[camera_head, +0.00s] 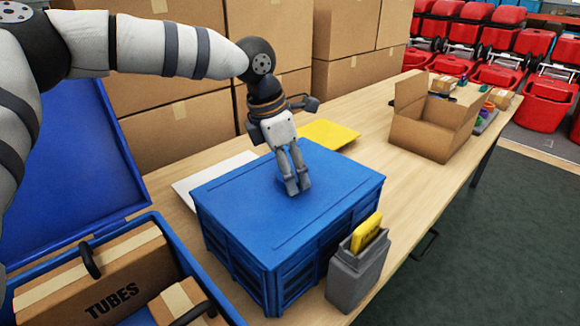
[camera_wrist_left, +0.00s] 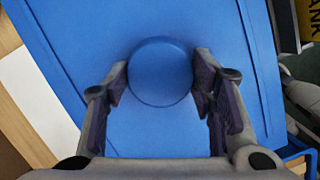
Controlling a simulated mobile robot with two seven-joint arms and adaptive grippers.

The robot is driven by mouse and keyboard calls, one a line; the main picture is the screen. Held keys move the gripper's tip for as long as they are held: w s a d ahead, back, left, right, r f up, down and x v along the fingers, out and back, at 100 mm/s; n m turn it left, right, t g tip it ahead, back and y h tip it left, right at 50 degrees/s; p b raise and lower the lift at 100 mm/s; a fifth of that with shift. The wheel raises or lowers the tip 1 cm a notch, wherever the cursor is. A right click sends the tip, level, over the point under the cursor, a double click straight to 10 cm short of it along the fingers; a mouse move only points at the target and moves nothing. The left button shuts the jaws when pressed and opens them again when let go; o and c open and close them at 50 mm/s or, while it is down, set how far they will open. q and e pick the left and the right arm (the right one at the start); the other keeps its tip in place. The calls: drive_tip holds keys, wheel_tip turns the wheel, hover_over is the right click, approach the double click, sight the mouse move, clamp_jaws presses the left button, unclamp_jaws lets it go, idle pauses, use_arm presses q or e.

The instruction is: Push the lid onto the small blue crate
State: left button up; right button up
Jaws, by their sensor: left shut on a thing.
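The small blue crate (camera_head: 290,275) stands on the wooden table, with slatted side walls. Its flat blue lid (camera_head: 312,215) lies over the top of the crate; whether its edges are fully seated I cannot tell. A round blue knob (camera_wrist_left: 160,72) sticks up from the lid in the left wrist view. My left gripper (camera_head: 292,188) comes down from above at the lid's middle. Its two fingers are closed on the knob, one on each side. In the head view the fingers mostly hide the knob.
A grey bin (camera_head: 352,275) with a yellow thing (camera_head: 367,233) stands against the crate's right front. A larger open blue crate (camera_head: 215,290) with boxes is at lower left. An open cardboard box (camera_head: 430,130) stands farther right. Stacked cartons (camera_head: 180,130) line the back.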

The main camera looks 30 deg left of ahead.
use_arm(q)
drive_tip(key=shift+r, duration=0.15)
drive_tip(key=o, duration=2.1)
drive_tip(key=shift+o, duration=0.2)
wheel_tip(320, 180, up, 3)
drive_tip(key=shift+f+p, duration=0.2)
drive_tip(key=shift+p, duration=0.1)
drive_tip(key=shift+r+p, duration=0.35)
drive_tip(key=shift+r, duration=1.85)
use_arm(e)
drive_tip(key=shift+w+r+t, duration=0.4)
drive_tip(key=shift+w+r, duration=0.4)
drive_tip(key=shift+w, duration=0.1)
use_arm(q)
drive_tip(key=shift+f, duration=0.1)
